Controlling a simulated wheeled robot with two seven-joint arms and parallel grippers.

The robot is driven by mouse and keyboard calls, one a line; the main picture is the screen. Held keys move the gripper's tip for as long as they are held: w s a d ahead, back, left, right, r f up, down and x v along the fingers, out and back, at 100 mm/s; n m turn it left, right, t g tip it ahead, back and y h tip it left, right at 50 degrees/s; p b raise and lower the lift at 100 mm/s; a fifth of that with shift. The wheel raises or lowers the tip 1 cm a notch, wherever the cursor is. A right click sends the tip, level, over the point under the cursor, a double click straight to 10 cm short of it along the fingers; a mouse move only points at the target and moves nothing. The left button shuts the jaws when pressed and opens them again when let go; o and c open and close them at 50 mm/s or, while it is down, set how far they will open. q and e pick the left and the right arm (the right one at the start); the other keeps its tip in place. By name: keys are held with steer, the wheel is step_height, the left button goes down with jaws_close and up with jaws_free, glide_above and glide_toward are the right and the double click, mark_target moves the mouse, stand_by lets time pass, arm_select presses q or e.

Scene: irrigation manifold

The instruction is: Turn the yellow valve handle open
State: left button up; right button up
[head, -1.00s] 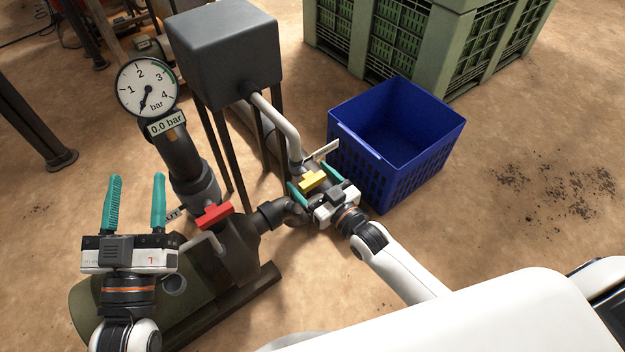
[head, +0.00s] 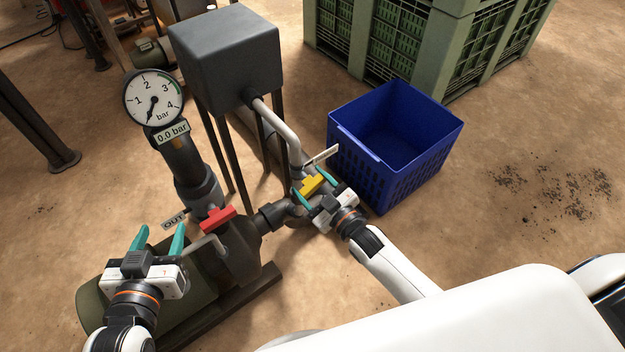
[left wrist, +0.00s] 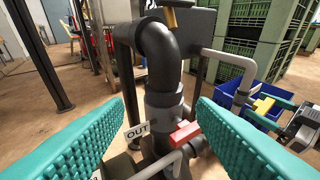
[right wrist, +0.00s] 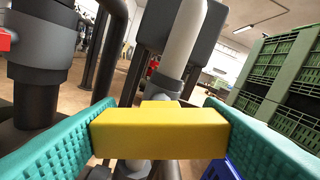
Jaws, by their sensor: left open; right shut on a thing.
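The yellow valve handle (head: 312,184) sits on the pipe fitting below the grey tank. My right gripper (head: 315,187) is shut on it; in the right wrist view the yellow bar (right wrist: 160,132) spans between both teal fingers, touching them. The red valve handle (head: 216,219) is on the pump to the left; it also shows in the left wrist view (left wrist: 184,134). My left gripper (head: 160,240) is open and empty, to the left of the red handle and apart from it. The gauge (head: 153,98) above the OUT pipe reads 0.0 bar.
The grey tank (head: 228,55) stands on dark legs behind the pump. A blue crate (head: 400,165) stands just right of the yellow valve. Green crates (head: 400,45) are stacked at the back. An OUT label (head: 173,221) sits by the pipe.

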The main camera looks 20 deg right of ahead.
steer(key=n+p, duration=0.1)
steer(key=n, duration=0.4)
steer(key=shift+n+p, duration=0.3)
steer(key=shift+p, duration=0.1)
steer(key=shift+n, duration=0.9)
steer(key=shift+a+f+n, duration=0.1)
steer(key=shift+n, duration=3)
arm_select(q)
steer(key=s+a+f+g+y, duration=0.1)
steer(key=s+a+f+g, duration=0.1)
steer(key=s+f+g, duration=0.3)
steer(key=shift+a+f, duration=0.15)
steer(key=shift+f, duration=0.25)
arm_select(e)
steer(key=shift+n, duration=0.3)
arm_select(q)
steer(key=shift+w+r, duration=0.15)
steer(key=shift+w, duration=0.1)
steer(key=shift+s, duration=0.15)
arm_select(e)
steer(key=o, duration=1)
